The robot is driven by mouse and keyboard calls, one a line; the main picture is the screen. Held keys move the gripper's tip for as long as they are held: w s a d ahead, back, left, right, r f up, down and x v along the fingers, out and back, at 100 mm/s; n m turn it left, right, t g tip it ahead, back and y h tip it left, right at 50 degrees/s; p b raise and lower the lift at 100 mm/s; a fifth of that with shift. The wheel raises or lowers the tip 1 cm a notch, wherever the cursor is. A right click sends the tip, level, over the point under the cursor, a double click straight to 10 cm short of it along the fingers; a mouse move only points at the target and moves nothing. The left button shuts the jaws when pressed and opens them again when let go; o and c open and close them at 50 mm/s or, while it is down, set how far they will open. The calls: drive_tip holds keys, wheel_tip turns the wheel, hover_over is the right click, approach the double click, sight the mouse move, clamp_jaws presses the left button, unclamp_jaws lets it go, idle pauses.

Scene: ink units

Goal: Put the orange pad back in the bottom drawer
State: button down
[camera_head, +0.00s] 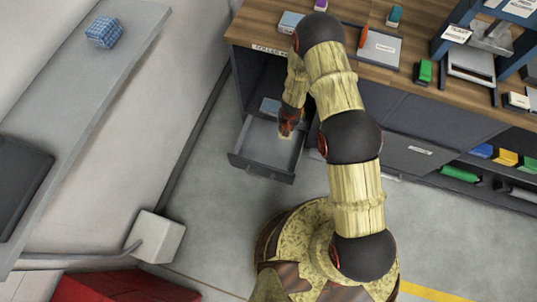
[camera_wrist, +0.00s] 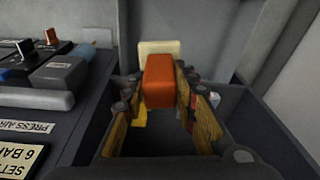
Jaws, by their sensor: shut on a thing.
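My gripper (camera_wrist: 168,95) is shut on the orange pad (camera_wrist: 172,82), whose orange-red block sits between the two fingers in the wrist view. A cream piece (camera_wrist: 158,48) shows just beyond it; I cannot tell if it is part of the pad. In the head view, my gripper (camera_head: 288,128) is over the open drawer (camera_head: 250,161) low in the cabinet, with a bit of the orange pad (camera_head: 285,130) showing. The drawer's dark wall (camera_wrist: 285,130) lies below and right of the fingers in the wrist view. The pad's height above the drawer floor is unclear.
A blue-grey item (camera_head: 270,106) shows at the back of the drawer. The wooden worktop (camera_head: 262,30) above bears several small items. A shelf with coloured bins (camera_head: 505,157) is at right. A grey bench (camera_head: 85,85) with a blue cube (camera_head: 104,32) stands left. Floor before the drawer is clear.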

drive_tip(key=shift+m+h, duration=0.3)
drive_tip(key=shift+m, duration=0.6)
drive_tip(key=a+f+b, duration=0.1)
drive_tip(key=a+f, duration=0.1)
drive_tip(key=f, duration=0.6)
drive_tip(key=a+f+b, duration=0.2)
drive_tip(key=f, duration=0.7)
drive_tip(key=s+a+f+b, duration=0.1)
drive_tip(key=f+b, duration=0.1)
drive_tip(key=f, duration=0.7)
drive_tip(key=shift+a, duration=0.4)
drive_tip(key=c, duration=1.4)
unclamp_jaws()
drive_tip(key=shift+f, duration=0.1)
